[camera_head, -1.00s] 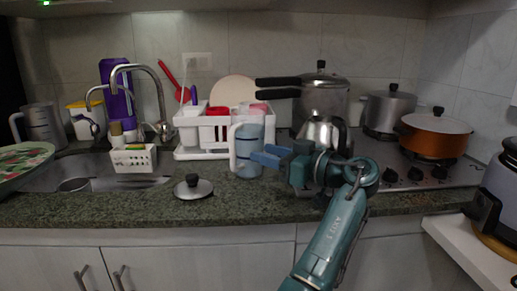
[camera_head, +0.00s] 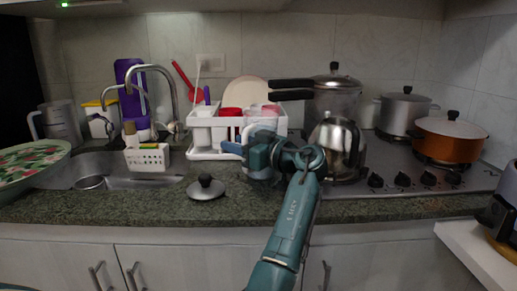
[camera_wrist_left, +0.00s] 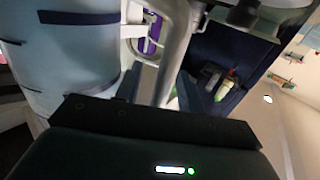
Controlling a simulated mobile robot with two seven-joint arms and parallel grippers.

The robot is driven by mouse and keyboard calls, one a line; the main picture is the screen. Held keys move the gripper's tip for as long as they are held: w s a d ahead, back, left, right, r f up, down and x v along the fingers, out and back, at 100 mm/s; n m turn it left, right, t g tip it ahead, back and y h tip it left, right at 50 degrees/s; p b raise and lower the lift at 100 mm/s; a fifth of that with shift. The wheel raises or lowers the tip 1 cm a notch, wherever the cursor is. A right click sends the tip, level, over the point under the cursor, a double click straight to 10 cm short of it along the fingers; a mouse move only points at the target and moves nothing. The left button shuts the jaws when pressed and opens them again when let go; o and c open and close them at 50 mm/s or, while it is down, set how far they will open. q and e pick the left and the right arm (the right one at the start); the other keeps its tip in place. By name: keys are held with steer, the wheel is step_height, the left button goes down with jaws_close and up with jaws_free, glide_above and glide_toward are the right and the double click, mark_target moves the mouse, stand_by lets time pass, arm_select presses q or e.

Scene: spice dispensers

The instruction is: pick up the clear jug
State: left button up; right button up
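The clear jug (camera_head: 266,121) has dark blue bands and stands upright on the counter in front of the dish rack. The fingers look apart, one on each side of the handle; contact is not clear. My right gripper is not in view.
A dish rack (camera_head: 200,136) is behind the jug. A steel kettle (camera_head: 338,145) stands close to its right on the stove. A pot lid (camera_head: 206,189) lies on the counter to the left. Another jug (camera_head: 62,122) stands beyond the sink.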

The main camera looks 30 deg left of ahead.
arm_select(q)
steer(key=shift+c, duration=0.3)
jaws_close()
stand_by(1.0)
steer(key=shift+r, duration=0.1)
